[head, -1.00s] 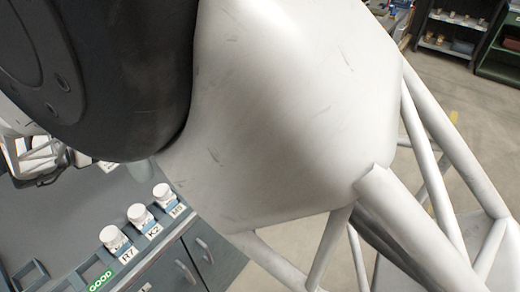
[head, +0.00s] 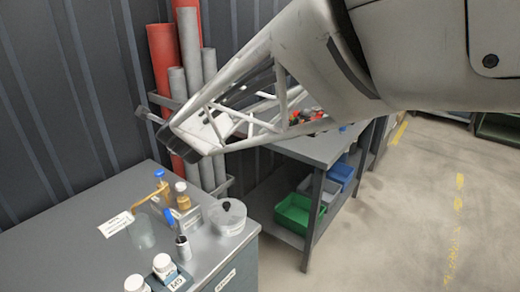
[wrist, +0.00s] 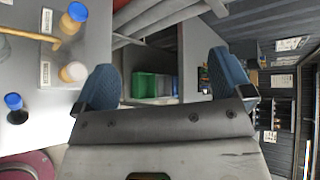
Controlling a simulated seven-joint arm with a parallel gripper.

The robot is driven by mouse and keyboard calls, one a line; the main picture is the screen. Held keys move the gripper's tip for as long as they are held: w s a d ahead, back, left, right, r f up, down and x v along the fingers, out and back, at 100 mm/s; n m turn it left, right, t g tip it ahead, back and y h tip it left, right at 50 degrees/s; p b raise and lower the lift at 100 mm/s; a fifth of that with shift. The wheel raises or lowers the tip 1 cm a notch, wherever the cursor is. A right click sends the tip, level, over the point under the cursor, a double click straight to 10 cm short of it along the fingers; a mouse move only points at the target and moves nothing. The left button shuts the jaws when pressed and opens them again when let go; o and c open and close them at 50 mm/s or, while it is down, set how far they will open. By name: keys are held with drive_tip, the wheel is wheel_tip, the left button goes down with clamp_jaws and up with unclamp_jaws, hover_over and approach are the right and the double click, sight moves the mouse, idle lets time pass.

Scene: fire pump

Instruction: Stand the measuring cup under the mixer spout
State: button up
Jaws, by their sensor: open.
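A translucent grey cup (head: 141,232), which looks like the measuring cup, stands upright on the bench in the head view. An amber spout (head: 147,198) reaches left from a blue-capped bottle (head: 160,178), above and near the cup; I cannot tell whether the cup is directly under its tip. In the wrist view the spout (wrist: 28,37) and blue-capped bottle (wrist: 74,16) lie at upper left; the cup is not clearly visible there. My gripper (wrist: 166,82) is open, its blue pads apart with nothing between them. Its fingertips are not clear in the head view.
A white-capped amber bottle (head: 182,193), a blue-topped bottle (head: 169,216) and a clear round container (head: 228,216) crowd the bench's right end. White-capped jars (head: 163,265) stand nearer. The bench (head: 65,255) is bare on the left. Pipes (head: 165,60) stand behind.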

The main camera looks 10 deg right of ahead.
drive_tip(key=s+d+f+n+g+h, duration=0.1)
drive_tip(key=s+d+f+n+g, duration=0.1)
drive_tip(key=s+d+n, duration=0.4)
drive_tip(key=s+d+f+n+g+h, duration=0.1)
drive_tip(key=s+d+f+n+g, duration=0.2)
drive_tip(key=s+d+n, duration=0.4)
drive_tip(key=s+d+f+n+g+h, duration=0.1)
drive_tip(key=s+d+n+g, duration=0.4)
drive_tip(key=s+d, duration=1.1)
drive_tip(key=s+f+n, duration=0.1)
drive_tip(key=s, duration=0.2)
drive_tip(key=shift+s+d+f+n+h, duration=0.2)
drive_tip(key=shift+d+f+n+h, duration=0.05)
drive_tip(key=shift+d+n+h, duration=0.15)
